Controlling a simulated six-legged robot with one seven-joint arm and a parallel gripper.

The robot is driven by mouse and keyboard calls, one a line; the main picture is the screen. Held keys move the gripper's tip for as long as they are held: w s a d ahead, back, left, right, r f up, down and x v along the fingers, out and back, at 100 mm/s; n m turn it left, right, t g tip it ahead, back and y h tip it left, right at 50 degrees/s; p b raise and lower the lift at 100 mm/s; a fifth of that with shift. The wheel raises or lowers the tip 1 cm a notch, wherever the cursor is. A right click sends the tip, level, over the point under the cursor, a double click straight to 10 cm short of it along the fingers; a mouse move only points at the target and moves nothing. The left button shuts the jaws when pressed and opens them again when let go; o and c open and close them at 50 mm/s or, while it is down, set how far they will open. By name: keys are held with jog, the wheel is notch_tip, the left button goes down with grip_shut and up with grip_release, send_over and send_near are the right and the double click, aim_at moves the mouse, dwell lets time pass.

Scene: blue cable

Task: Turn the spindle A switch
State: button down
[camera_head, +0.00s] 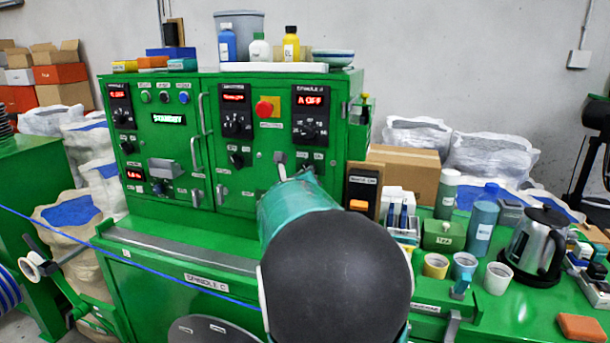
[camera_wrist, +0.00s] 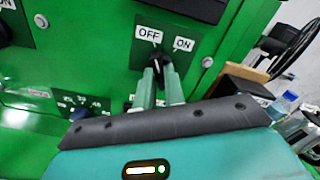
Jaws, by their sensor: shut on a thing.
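The switch is a black knob (camera_wrist: 161,62) on the green panel, below an OFF label (camera_wrist: 148,34) and an ON label (camera_wrist: 183,44) in the wrist view. My gripper (camera_wrist: 164,75) has its two pale fingers closed on the knob from both sides. The fingers cover much of the knob, so which label it points to is hard to tell. In the head view, the display (camera_head: 311,101) at the cabinet's upper right reads "A OFF" in red. My arm's teal and black links hide the switch area below it.
A red button (camera_head: 267,108) and several dials sit on the green cabinet (camera_head: 190,240). Bottles stand on top. A box-mounted orange switch (camera_head: 360,190), cups, a kettle (camera_head: 537,245) and cartons crowd the bench to the right. A blue cable (camera_head: 120,249) runs across the front.

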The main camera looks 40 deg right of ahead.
dwell(0.4)
jog(key=c, duration=1.5)
grip_release()
jog(key=v, duration=1.4)
jog(key=shift+w, duration=0.1)
